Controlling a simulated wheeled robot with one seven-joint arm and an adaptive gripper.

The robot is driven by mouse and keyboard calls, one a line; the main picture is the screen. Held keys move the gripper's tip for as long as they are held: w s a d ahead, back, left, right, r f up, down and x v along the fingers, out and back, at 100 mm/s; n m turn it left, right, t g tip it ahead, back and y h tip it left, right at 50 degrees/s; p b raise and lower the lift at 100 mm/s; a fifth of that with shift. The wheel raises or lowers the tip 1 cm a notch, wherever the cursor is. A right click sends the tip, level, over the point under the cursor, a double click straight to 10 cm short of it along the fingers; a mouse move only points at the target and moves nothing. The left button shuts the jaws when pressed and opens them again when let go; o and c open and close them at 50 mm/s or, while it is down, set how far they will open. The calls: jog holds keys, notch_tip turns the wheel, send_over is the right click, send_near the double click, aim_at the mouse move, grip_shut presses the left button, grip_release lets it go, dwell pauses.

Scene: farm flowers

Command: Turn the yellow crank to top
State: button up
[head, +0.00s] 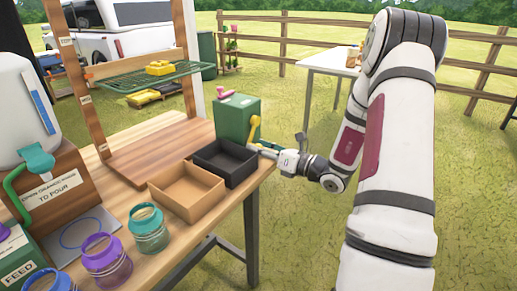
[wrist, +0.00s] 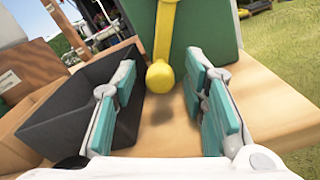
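The yellow crank (head: 254,127) is on the face of a green box (head: 232,117) at the table's far right corner. In the wrist view, the crank (wrist: 166,35) hangs down, with its round knob (wrist: 160,77) at the lower end. My gripper (wrist: 161,105) is open, with a teal-padded finger on either side of the view and nothing between them. The knob shows just beyond the fingertips, between the two fingers in the picture. I cannot see any contact. In the head view, my gripper (head: 272,150) is low beside the box, and its fingers are small there.
A black tray (head: 225,172) is close to the gripper's left; in the wrist view, the tray (wrist: 60,110) is beside the left finger. A tan tray (head: 187,203) and several jars (head: 148,238) stand nearer on the wooden table. Open grass lies to the right.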

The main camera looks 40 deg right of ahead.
jog(key=v, duration=1.1)
jog(key=shift+s, duration=0.25)
